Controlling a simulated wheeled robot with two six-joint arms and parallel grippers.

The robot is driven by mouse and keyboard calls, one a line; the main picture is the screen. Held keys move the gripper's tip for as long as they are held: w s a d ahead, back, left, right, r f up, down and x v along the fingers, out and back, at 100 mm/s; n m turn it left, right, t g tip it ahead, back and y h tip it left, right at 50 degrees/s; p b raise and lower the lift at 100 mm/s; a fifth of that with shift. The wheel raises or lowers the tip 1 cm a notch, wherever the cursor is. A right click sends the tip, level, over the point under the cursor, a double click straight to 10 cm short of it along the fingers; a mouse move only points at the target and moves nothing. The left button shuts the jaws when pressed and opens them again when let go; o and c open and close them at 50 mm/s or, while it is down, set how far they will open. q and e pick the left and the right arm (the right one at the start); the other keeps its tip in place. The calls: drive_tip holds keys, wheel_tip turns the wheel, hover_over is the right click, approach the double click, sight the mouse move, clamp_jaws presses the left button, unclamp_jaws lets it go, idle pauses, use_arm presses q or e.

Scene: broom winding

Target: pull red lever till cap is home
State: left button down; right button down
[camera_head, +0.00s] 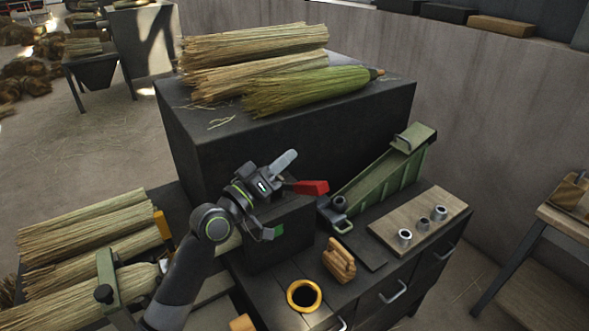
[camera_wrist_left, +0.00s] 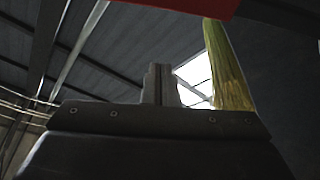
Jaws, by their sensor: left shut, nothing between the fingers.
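The red lever (camera_head: 312,187) sticks out above the dark bench, at the lower left end of a green sloped chute (camera_head: 385,172). My left gripper (camera_head: 289,158) is just left of and above the lever, its fingers pointing up and right, shut and empty. In the left wrist view my shut fingers (camera_wrist_left: 157,84) stand upright in the middle, and a red surface (camera_wrist_left: 180,6), probably the lever, crosses the top edge, apart from them. A small grey metal part (camera_head: 339,203) sits beside the chute's low end; I cannot tell whether it is the cap. My right gripper is out of view.
A wooden board (camera_head: 385,232) holds several metal sockets. A yellow ring (camera_head: 304,296) and a wooden block (camera_head: 339,260) are on the bench front. Straw bundles (camera_head: 250,58) lie on the dark block behind; more bundles (camera_head: 85,235) lie left.

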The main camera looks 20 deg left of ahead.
use_arm(q)
drive_tip(key=d+f, duration=0.2)
drive_tip(key=shift+s+d+f, duration=0.2)
drive_tip(key=shift+s+f, duration=0.15)
drive_tip(key=shift+s, duration=0.05)
drive_tip(key=shift+s, duration=0.1)
wheel_tip(320, 180, down, 5)
drive_tip(key=s+d+m+h+b, duration=0.2)
drive_tip(key=m+b, duration=0.2)
drive_tip(key=b, duration=0.8)
drive_tip(key=shift+d+f, duration=0.15)
drive_tip(key=shift+d, duration=0.25)
